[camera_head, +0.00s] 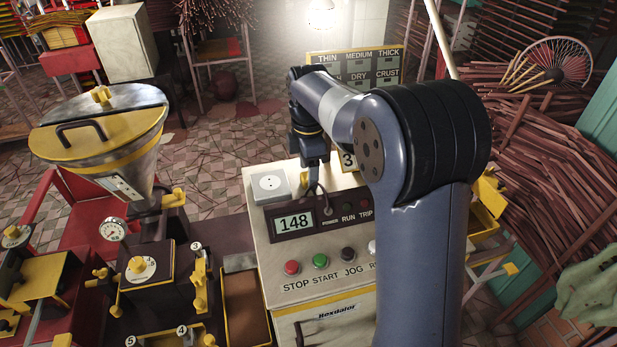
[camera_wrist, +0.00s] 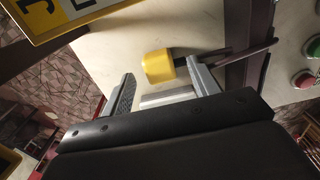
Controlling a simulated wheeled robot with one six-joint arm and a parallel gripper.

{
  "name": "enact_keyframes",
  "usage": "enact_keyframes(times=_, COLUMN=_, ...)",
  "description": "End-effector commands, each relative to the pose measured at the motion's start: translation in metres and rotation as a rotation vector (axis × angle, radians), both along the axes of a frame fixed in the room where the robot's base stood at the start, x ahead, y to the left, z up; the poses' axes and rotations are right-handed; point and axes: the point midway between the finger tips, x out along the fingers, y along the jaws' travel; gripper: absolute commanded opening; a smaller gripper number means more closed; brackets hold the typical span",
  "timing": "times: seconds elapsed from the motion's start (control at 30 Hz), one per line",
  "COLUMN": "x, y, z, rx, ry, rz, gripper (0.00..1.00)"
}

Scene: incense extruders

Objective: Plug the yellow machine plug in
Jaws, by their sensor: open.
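A yellow block that looks like the plug (camera_wrist: 158,67) lies on the pale cabinet top in the wrist view, with a dark cable or rod beside it. My gripper (camera_wrist: 161,70) is open, with one finger on each side of the plug; I cannot tell whether either finger touches it. A grey box with a round white socket (camera_head: 269,184) sits on the cabinet's left corner, just left of my gripper. Nothing is visibly plugged into it.
The control cabinet (camera_head: 340,284) carries a display reading 148 (camera_head: 293,222) and several coloured buttons. A yellow-framed number card (camera_head: 348,162) stands close behind my gripper. A hopper machine (camera_head: 100,130) stands at left, incense bundles (camera_head: 560,170) at right.

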Motion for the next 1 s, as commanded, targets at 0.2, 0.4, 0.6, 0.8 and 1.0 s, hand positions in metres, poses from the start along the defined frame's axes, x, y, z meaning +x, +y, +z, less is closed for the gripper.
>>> enact_keyframes(times=0.2, x=0.0, y=0.0, z=-0.019, rx=0.0, ry=0.0, rz=0.0, gripper=0.58)
enact_keyframes(times=0.4, x=0.0, y=0.0, z=-0.02, rx=0.0, ry=-0.001, rz=0.0, gripper=0.58)
enact_keyframes(times=0.6, x=0.0, y=0.0, z=-0.019, rx=0.0, ry=-0.001, rz=0.0, gripper=0.52)
enact_keyframes(times=0.8, x=0.0, y=0.0, z=-0.019, rx=0.0, ry=-0.001, rz=0.0, gripper=0.35)
enact_keyframes(times=1.0, x=0.0, y=0.0, z=-0.019, rx=0.0, ry=-0.001, rz=0.0, gripper=0.19)
